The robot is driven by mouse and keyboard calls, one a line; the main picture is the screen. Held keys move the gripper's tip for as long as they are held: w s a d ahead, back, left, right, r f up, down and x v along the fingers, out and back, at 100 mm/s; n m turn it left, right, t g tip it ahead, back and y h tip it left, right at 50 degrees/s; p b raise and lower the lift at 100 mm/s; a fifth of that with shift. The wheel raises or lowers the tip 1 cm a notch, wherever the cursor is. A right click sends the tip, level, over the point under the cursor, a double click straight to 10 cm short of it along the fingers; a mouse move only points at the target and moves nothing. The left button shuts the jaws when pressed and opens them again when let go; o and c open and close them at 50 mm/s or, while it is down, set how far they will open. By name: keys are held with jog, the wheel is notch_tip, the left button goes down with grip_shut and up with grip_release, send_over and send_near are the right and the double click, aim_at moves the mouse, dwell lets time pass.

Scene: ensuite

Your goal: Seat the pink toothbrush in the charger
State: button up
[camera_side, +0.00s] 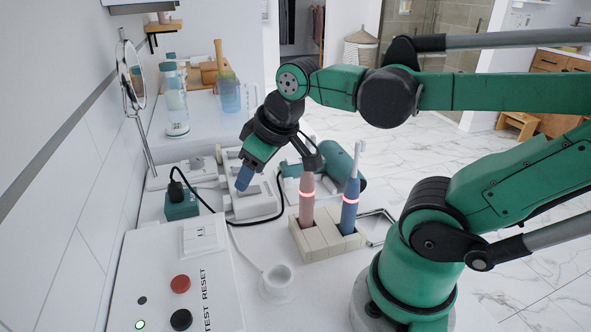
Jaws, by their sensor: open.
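The pink toothbrush (306,209) stands upright in a beige holder (328,247), beside a blue toothbrush (350,204). Both have a glowing ring on the handle. A small white round base with a raised ring, which looks like the charger (277,284), lies on the counter in front of the holder, with a white cord leading to it. It is empty. My gripper (279,169) is open and tilted, above and to the left of the pink toothbrush. One dark finger overlaps the toothbrush's upper part in the view; I cannot tell whether they touch.
A green hair dryer (341,166) lies behind the toothbrushes. A green plug block (181,205) with a black cable sits left. A white test panel (172,283) fills the front left. A round mirror (131,75) and clear bottle (174,103) stand behind.

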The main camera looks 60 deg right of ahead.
aim_at(309, 137)
jog(key=s+d+r+g, duration=0.1)
jog(key=d+r, duration=0.1)
jog(key=s+d+r+n+g, duration=0.1)
jog(key=s+d+r+g, duration=0.1)
jog(key=s+d+r+n+g, duration=0.1)
jog(key=s+d+r+g, duration=0.1)
jog(key=d, duration=0.1)
jog(key=shift+s+d+r, duration=0.1)
jog(key=shift+s+r, duration=0.1)
jog(key=shift+r, duration=0.15)
jog(key=shift+s+g, duration=0.2)
jog(key=shift+g, duration=0.1)
jog(key=shift+f, duration=2.65)
grip_shut()
